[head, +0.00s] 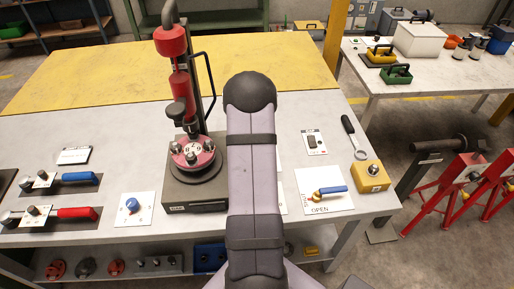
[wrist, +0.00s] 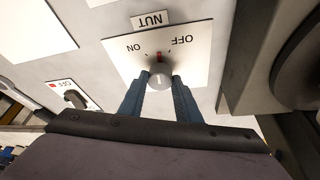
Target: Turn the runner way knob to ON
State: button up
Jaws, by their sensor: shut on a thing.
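In the wrist view a small grey round knob (wrist: 157,80) stands on a white plate (wrist: 195,68) marked ON at left and OFF at right, both upside down. A red mark lies just above the knob, between the two words. A small name label (wrist: 153,20) sits beyond the plate; I cannot read it surely. My gripper (wrist: 160,84) has its two blue fingers on either side of the knob, shut on it. In the head view my arm hides the gripper and this knob.
A plate with a black switch (wrist: 74,98) lies at left in the wrist view. The head view shows a red press (head: 180,85) left of my arm, a blue-handled lever (head: 328,190) marked OPEN, and a yellow box (head: 371,177) at right. Yellow matting covers the table's back.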

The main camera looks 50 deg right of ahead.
jog(key=shift+s+r+n+p, duration=0.15)
jog(key=shift+n+p, duration=0.55)
jog(key=shift+p, duration=0.9)
jog(key=shift+y+p, duration=0.3)
jog(key=shift+p, duration=0.05)
jog(key=o, duration=1.1)
jog(key=shift+c, duration=0.2)
jog(key=shift+t, duration=0.3)
jog(key=b+v, duration=0.1)
jog(key=v, duration=0.6)
jog(key=shift+b, duration=0.3)
jog(key=shift+a, duration=0.1)
